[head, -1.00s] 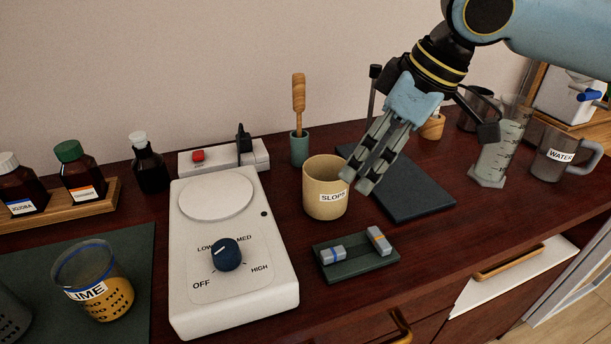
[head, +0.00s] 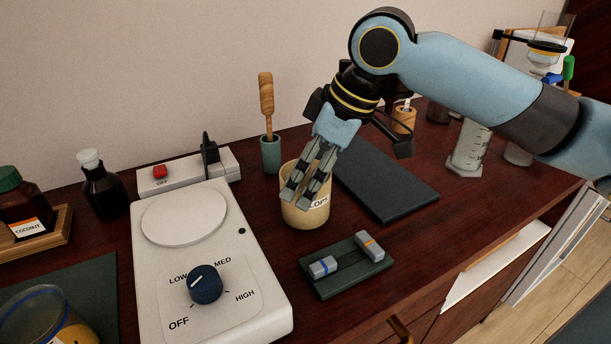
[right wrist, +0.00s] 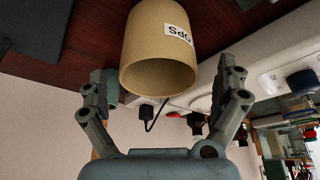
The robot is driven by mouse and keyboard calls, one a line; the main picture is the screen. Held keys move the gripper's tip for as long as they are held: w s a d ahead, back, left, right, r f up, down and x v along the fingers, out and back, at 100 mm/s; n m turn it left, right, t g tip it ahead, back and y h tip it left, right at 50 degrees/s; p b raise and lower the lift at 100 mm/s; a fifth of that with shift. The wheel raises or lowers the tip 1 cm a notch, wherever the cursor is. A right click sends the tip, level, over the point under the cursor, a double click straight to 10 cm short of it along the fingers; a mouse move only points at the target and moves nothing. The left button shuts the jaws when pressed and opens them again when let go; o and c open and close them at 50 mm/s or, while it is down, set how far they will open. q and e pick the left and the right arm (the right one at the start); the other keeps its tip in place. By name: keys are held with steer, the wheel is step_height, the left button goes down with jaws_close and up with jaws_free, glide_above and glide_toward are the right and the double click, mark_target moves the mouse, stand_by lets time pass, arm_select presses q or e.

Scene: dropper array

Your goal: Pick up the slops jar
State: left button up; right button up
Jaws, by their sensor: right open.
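The slops jar (head: 306,212) is a tan, open-topped cup with a white label. It stands upright on the dark red wooden bench, right of the hotplate. My right gripper (head: 302,200) is in front of the jar in the head view and hides part of its rim and label. In the right wrist view the jar (right wrist: 160,50) appears upside down, its open mouth facing the camera. The fingers of the right gripper (right wrist: 165,95) are spread apart with the jar's mouth beyond and between them. No grip on it shows. My left gripper is not in view.
The white hotplate (head: 225,285) is left of the jar. A green cup with a wooden-handled tool (head: 270,152) stands behind it. A dark board (head: 385,180) lies to the right. A small green tray with grey blocks (head: 347,275) sits in front.

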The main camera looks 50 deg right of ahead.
mark_target(305, 184)
steer(key=x, duration=0.3)
steer(key=shift+d+f, duration=0.1)
steer(key=shift+f, duration=0.05)
steer(key=c, duration=1)
steer(key=shift+c, duration=0.2)
